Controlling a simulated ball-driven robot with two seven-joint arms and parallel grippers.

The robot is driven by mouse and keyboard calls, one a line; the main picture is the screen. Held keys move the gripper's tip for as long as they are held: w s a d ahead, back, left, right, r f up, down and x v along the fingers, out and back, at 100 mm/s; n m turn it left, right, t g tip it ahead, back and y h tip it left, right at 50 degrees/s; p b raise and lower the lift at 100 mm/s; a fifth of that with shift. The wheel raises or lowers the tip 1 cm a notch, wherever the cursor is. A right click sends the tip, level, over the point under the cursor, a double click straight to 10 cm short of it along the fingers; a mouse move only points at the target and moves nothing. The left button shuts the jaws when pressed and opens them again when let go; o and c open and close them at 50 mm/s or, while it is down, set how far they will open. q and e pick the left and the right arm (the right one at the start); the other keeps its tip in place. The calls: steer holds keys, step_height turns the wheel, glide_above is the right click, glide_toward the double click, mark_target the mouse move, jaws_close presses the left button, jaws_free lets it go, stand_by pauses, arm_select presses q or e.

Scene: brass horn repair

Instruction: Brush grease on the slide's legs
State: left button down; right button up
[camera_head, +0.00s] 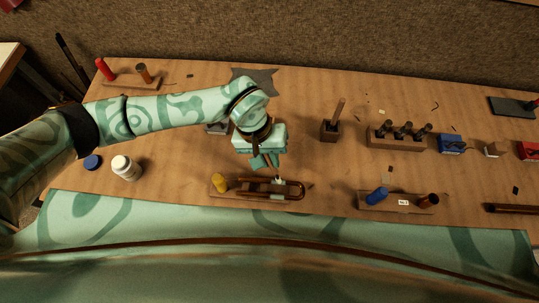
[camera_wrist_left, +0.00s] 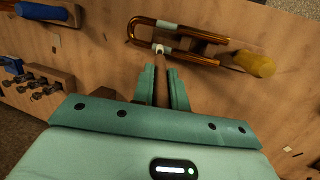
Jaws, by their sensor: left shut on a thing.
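The slide (camera_head: 298,184) is a U-shaped copper-brown tube with two legs, on a wooden block near the table's front edge. A white jar (camera_head: 127,169) stands at left. My right gripper is out of view.
A yellow handle (camera_head: 219,182) is at the slide's left end. A blue lid (camera_head: 92,162) lies beside the jar. A holder with a stick (camera_head: 331,130), a rack of dark pegs (camera_head: 397,141) and a block with blue and brown handles (camera_head: 395,202) stand to the right.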

arm_select(q)
steer(key=shift+r+p, duration=2)
steer(key=shift+r, duration=1.4)
